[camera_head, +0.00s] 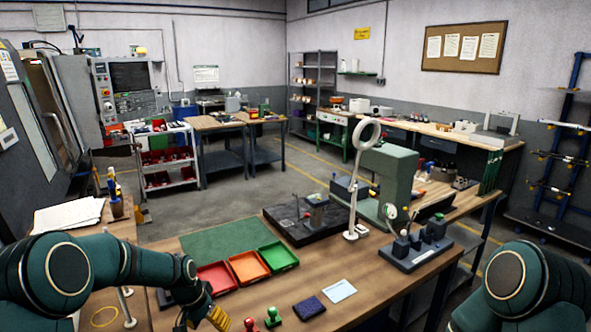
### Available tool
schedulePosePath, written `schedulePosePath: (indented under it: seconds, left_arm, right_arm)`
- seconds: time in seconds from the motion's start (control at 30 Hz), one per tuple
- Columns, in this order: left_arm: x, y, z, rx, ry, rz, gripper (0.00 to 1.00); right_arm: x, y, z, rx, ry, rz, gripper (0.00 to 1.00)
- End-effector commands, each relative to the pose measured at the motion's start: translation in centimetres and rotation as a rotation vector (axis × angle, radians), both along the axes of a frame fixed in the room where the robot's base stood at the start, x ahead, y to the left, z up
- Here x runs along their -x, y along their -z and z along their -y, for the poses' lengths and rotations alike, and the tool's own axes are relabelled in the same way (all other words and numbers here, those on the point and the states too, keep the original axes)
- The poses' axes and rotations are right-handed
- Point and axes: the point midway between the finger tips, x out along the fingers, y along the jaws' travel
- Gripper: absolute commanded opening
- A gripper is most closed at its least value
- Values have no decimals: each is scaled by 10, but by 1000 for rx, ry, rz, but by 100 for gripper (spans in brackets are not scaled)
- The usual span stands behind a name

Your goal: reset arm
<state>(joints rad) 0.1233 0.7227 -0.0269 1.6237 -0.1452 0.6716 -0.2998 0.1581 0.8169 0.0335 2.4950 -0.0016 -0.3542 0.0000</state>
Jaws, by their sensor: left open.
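My left arm (120,262) comes in from the left over the front of the wooden workbench (370,270). Its gripper (208,316) points down at the bottom edge, just in front of the red tray, and is open. Its fingertips are small and partly cut off by the frame, and I see nothing held in it. My right arm (528,285) shows only as a green and black joint at the bottom right. Its gripper is out of view.
Red (217,278), orange (249,267) and green (278,257) trays lie beside the left gripper. A green stamp-like piece (273,317), a dark blue pad (309,308) and a white card (340,291) lie in front. A ring lamp (366,134) stands behind. The bench's front right is clear.

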Motion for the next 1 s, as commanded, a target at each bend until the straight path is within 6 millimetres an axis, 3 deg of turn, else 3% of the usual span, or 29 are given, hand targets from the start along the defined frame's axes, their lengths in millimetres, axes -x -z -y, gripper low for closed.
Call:
schedulePosePath:
  seconds: [0.03, 0.1, 0.2, 0.3, 0.5, 0.7, 0.73, 1.0]
  left_arm:
    - [21, 25, 17, 27, -25, -13, 68]
    - [48, 53, 37, 59, -71, -14, 68]
    - [89, 83, 63, 101, -139, -18, 68]
    - [127, 102, 81, 130, -203, -22, 68]
    - [191, 119, 103, 163, -303, -34, 68]
    - [246, 123, 115, 181, -388, -47, 68]
    - [254, 122, 116, 182, -400, -49, 68]
    - [249, 174, 117, 177, -395, -45, 68]
  right_arm:
    - [0, 0, 0, 0, 0, 0, 47]
    - [0, 0, 0, 0, 0, 0, 47]
    - [0, 0, 0, 0, 0, 0, 47]
    - [0, 0, 0, 0, 0, 0, 47]
    - [0, 0, 0, 0, 0, 0, 47]
    - [0, 0, 0, 0, 0, 0, 47]
    - [0, 0, 0, 0, 0, 0, 47]
    - [2, 52, -2, 4, -3, -5, 47]
